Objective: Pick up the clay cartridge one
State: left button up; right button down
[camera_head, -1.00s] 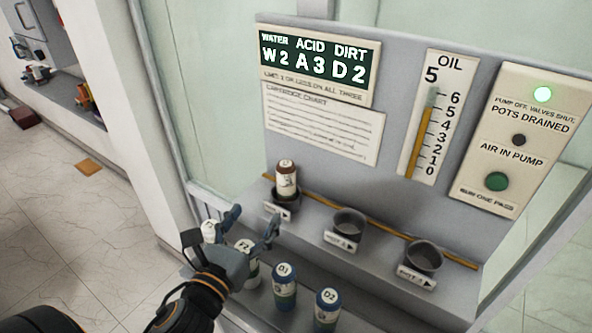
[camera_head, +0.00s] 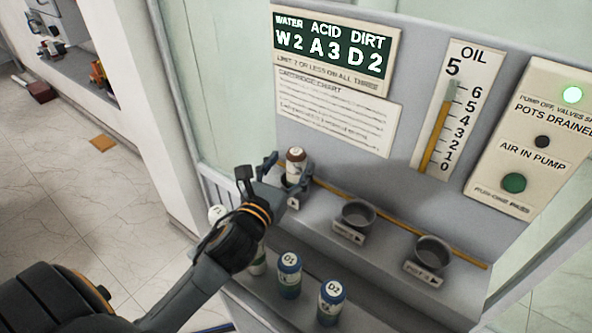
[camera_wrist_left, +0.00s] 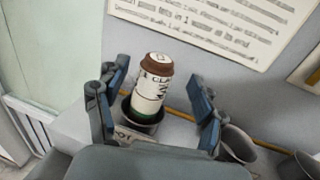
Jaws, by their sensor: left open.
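The clay cartridge (camera_head: 295,163) is a white cylinder with a brown cap and a green lower band. It stands upright in the leftmost dark pot on the ledge. It also shows in the left wrist view (camera_wrist_left: 152,88), with part of its "CLAY" label readable. My left gripper (camera_head: 283,172) is open at that pot. In the left wrist view its fingers (camera_wrist_left: 158,102) stand on either side of the cartridge, with gaps on both sides. The gripper hides part of the pot in the head view. My right gripper is not in view.
Two empty pots, one in the middle (camera_head: 358,214) and one at the right (camera_head: 433,251), sit on the ledge. Cartridges D1 (camera_head: 289,276) and D2 (camera_head: 331,302) stand on the lower shelf, with others partly behind my arm. The panel (camera_head: 400,25) rises behind.

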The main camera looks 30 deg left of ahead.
pick_arm(q)
jog(key=w, duration=0.3)
jog(key=w+p, duration=0.1)
jog(key=shift+w+a+f, duration=0.1)
jog(key=shift+w+a, duration=0.15)
jog(key=shift+s, duration=0.15)
jog(key=shift+c, duration=0.8)
grip_shut()
